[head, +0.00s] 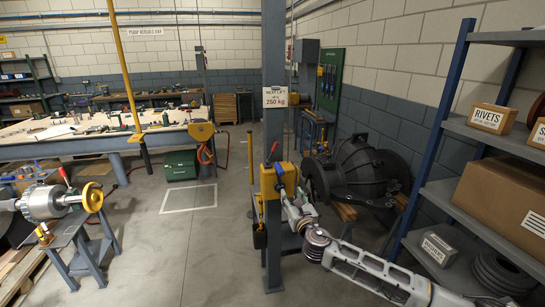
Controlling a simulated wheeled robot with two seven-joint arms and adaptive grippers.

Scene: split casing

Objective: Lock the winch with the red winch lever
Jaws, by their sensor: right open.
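The yellow winch (286,181) is mounted on the grey steel post (274,95) in the middle of the head view. The red winch lever (273,151) stands up at the top of the winch, tilted slightly. My right arm comes in from the lower right, and its gripper (284,194) is at the front of the winch, below the lever. The right gripper is open; its fingers are small and overlap the winch in the picture, so I cannot tell whether they touch it. My left gripper is out of view.
A sign reading 250 kg (275,97) hangs on the post. A dark round casing (355,168) rests on wooden supports behind my right arm. Shelving (455,125) with boxes stands at the right. Floor between is clear.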

